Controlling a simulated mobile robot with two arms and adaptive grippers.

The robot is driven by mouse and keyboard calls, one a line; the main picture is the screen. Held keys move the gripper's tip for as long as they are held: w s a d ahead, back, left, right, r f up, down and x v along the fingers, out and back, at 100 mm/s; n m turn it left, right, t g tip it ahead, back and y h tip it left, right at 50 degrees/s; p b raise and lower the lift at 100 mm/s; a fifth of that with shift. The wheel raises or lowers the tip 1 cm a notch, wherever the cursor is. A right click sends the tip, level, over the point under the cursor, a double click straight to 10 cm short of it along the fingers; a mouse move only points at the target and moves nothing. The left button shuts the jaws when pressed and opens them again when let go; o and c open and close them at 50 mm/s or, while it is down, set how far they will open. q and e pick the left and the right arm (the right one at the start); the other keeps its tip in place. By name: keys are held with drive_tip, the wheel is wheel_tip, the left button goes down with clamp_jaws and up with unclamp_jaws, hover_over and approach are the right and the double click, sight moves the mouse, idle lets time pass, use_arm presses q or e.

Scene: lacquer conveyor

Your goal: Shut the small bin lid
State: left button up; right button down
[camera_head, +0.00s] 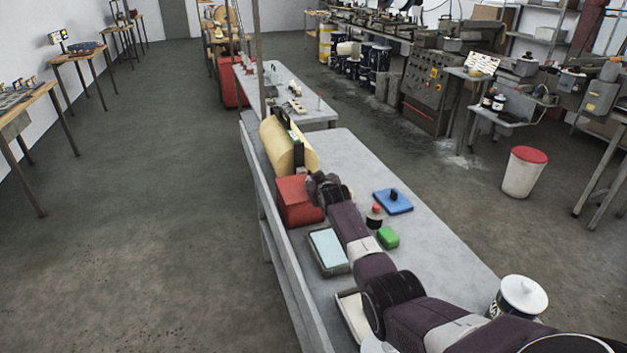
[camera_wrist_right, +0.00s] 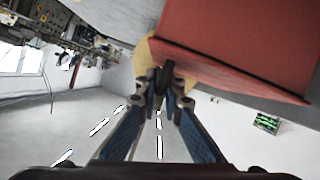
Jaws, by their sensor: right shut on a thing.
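A red box (camera_head: 298,201), which may be the small bin, stands at the left edge of the grey table. A yellow rounded panel (camera_head: 284,150) with a dark strip stands upright right behind it. I cannot tell whether this panel is its lid. My right gripper (camera_head: 314,182) is at the box's upper right side, partly hidden by its own wrist. In the right wrist view its fingertips (camera_wrist_right: 166,80) are close together on a small dark part. The red box (camera_wrist_right: 235,45) fills the upper right there, and some yellow (camera_wrist_right: 144,62) shows behind the fingertips. My left gripper is not in view.
A light blue-topped tray (camera_head: 328,249), a green block (camera_head: 388,237), a blue plate (camera_head: 393,201) and a small red-capped bottle (camera_head: 375,217) are near my right arm. A white lidded pot (camera_head: 522,295) stands front right. A white bin with red top (camera_head: 524,172) stands on the floor.

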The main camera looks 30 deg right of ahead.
drive_tip(key=c, duration=2.1)
unclamp_jaws()
drive_tip(key=shift+s+f, duration=0.1)
drive_tip(key=shift+f, duration=0.1)
wheel_tip(320, 180, up, 10)
drive_tip(key=shift+d+r, duration=0.1)
